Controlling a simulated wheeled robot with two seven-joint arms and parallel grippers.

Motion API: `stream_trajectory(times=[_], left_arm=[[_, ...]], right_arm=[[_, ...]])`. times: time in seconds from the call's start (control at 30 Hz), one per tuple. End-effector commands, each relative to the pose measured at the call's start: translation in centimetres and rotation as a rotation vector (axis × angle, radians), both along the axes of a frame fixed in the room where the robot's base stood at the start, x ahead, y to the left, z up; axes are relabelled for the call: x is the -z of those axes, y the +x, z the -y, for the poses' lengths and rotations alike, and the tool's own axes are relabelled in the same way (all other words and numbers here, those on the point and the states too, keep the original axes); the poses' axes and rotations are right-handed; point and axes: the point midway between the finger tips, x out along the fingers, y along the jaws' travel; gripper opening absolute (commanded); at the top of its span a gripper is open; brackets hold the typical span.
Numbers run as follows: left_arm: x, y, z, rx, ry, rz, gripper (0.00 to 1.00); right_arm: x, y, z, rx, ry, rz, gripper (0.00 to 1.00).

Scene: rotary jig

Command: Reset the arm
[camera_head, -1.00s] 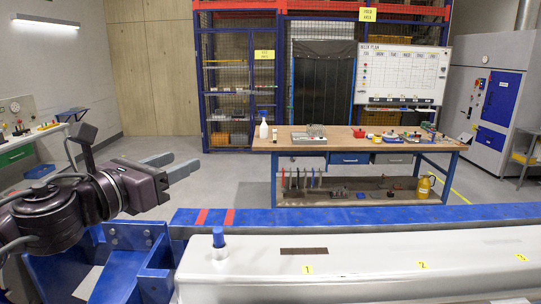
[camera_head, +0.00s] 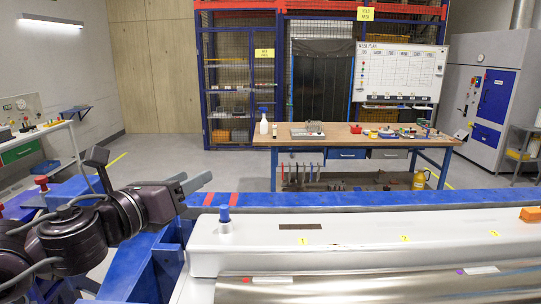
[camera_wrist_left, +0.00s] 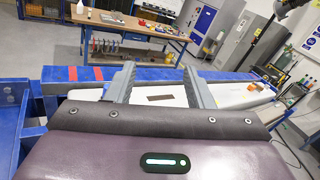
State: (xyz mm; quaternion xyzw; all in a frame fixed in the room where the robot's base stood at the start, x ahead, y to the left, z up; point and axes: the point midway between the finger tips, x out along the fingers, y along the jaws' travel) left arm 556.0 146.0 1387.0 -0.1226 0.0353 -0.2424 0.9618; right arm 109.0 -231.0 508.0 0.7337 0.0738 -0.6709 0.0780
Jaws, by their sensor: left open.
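My left arm comes in from the left in the head view. Its left gripper (camera_head: 190,186) is open and empty, held in the air near the left end of the rotary jig (camera_head: 265,235). The jig is a long pale grey housing with yellow number labels and a blue knob (camera_head: 225,217) on its left end. In the left wrist view the two grey fingers (camera_wrist_left: 157,76) stand apart, with the jig's pale top (camera_wrist_left: 232,94) beyond them and nothing held between them. My right gripper is not seen.
A blue beam (camera_head: 330,199) with two red bands runs behind the jig. A metal roller (camera_head: 370,287) lies along its front, and an orange block (camera_head: 530,214) sits at its right. A workbench (camera_head: 355,141) with tools stands further back. Open floor lies between.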

Motion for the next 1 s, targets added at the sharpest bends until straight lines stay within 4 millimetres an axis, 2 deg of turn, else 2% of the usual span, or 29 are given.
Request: stream_trajectory(times=[0.27,0.37,0.47,0.57,0.7,0.8,0.9,1.0], left_arm=[[5.1,0.0,1.8,-0.065,-0.35,-0.212,0.48],[8.0,-0.3,2.0,-0.126,-0.54,-0.331,0.48],[12.0,-1.0,1.9,-0.231,-0.8,-0.493,0.48],[17.0,-2.4,1.0,-0.402,-1.106,-0.676,0.48],[24.5,-6.1,-0.9,-0.726,-1.521,-0.894,0.48],[29.0,-9.3,-2.2,-0.97,-1.752,-0.989,0.48],[32.5,-12.5,-3.1,-1.193,-1.924,-1.036,0.48],[35.2,-15.6,-3.8,-1.396,-2.051,-1.052,0.48]], right_arm=[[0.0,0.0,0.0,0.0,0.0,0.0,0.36],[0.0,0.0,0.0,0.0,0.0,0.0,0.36],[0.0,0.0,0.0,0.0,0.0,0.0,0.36],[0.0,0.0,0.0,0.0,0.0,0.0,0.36],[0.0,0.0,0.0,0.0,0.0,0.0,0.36],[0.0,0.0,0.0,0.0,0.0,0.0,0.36],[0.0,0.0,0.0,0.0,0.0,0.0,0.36],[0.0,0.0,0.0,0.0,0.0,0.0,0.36]])
